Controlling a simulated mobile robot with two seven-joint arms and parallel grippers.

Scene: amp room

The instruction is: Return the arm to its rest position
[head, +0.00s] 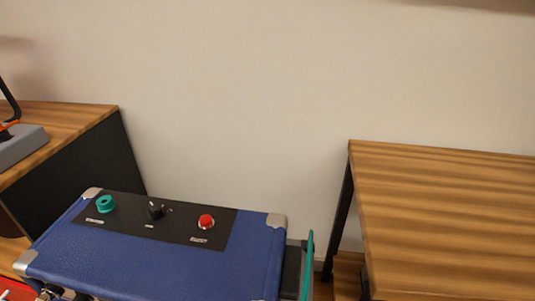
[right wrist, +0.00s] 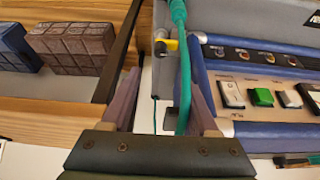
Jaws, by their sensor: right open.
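My right gripper (right wrist: 163,72) shows in the right wrist view, its two fingers apart. A teal cable (right wrist: 184,75) runs down beside the inner side of the right finger; I cannot tell whether they touch. The fingers hold nothing that I can see. A blue amp (head: 150,255) with a black top panel stands at the lower left of the head view. The panel carries a teal knob (head: 106,203), a black knob (head: 156,211) and a red button (head: 206,221). Neither gripper shows in the head view.
A wooden table (head: 450,200) stands at the right, with a gap between it and the amp. Another wooden-topped unit (head: 75,118) is at the left. The right wrist view shows a control panel with a green switch (right wrist: 262,97) and a brown block (right wrist: 70,48) on wood.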

